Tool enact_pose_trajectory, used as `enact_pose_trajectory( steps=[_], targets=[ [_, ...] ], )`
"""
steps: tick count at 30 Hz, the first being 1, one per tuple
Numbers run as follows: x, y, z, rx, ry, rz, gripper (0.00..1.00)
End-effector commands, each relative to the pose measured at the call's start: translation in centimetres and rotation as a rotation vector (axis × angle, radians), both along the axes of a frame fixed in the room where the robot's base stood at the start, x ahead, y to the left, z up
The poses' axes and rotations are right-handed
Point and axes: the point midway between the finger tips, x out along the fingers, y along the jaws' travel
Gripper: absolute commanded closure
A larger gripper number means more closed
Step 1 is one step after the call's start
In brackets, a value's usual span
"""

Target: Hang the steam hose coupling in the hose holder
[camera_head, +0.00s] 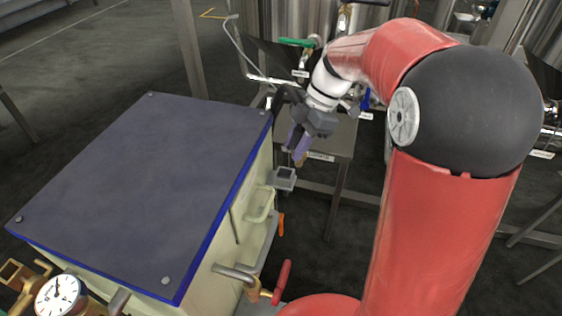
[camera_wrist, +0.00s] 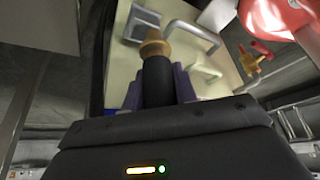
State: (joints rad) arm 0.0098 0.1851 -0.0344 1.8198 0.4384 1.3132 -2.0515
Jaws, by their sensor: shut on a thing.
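My gripper (camera_head: 298,138) is shut on the steam hose coupling, its purple fingers pointing down. The coupling's brass tip (camera_head: 299,156) shows just below the fingers. In the wrist view the coupling (camera_wrist: 155,78) has a black body between the purple fingers and a brass tip pointing away from me. The likely hose holder is a small grey square bracket (camera_head: 283,178) on the side of the cream cabinet. The coupling is above it and slightly to its right, seemingly apart from it. Frame-like brackets show beyond the gripper in the wrist view; which is the holder is unclear.
The cream cabinet has a dark, blue-edged top (camera_head: 150,190). Below the bracket are a cream handle (camera_head: 262,204), a grey pipe and a red valve lever (camera_head: 282,282). A pressure gauge (camera_head: 61,296) is at front left. A steel stand (camera_head: 335,145) is behind my gripper.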

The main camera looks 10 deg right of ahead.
Motion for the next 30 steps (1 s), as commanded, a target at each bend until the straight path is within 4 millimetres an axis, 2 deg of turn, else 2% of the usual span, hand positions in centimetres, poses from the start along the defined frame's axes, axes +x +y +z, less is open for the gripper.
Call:
enact_pose_trajectory(
  steps=[1,5,7,14,21,30],
  targets=[
    [0.4,1.2,0.0,0.001,0.001,0.005,0.98],
    [1.3,3.4,0.0,0.002,0.001,0.003,0.98],
    [1.2,3.1,-1.4,0.001,0.004,-0.003,0.98],
    [1.2,3.0,-2.8,0.000,0.002,-0.001,0.98],
    [1.2,3.0,-6.6,0.001,0.004,-0.001,0.98],
    [1.4,3.4,-7.1,0.001,0.001,-0.002,0.98]
  ],
)
